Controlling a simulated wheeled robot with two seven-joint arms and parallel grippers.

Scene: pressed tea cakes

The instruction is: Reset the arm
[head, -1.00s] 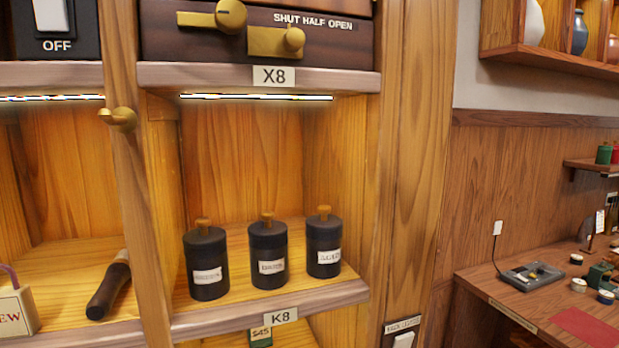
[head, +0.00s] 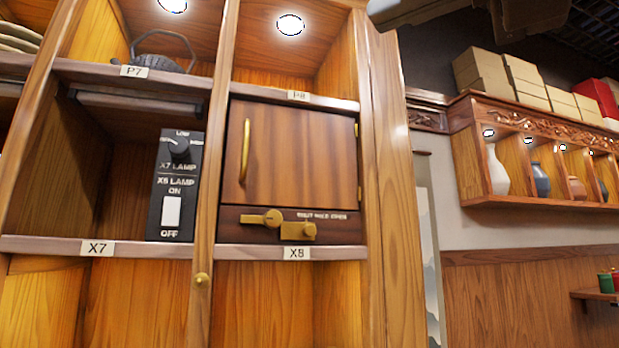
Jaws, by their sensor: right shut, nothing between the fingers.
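Neither of my grippers can be made out in the head view, and no part of my arms is clearly seen. In front of me is a wooden shelf unit. Its compartment over the X8 label (head: 297,253) has a closed wooden door (head: 290,155) with a brass handle (head: 245,150). Below the door is a dark panel with a brass knob and slider (head: 300,230).
A black switch panel (head: 174,187) stands in the X7 compartment. A dark teapot (head: 160,55) sits on the shelf above. A wooden upright (head: 388,180) bounds the unit. Vases (head: 498,170) and stacked boxes (head: 480,75) are at the right.

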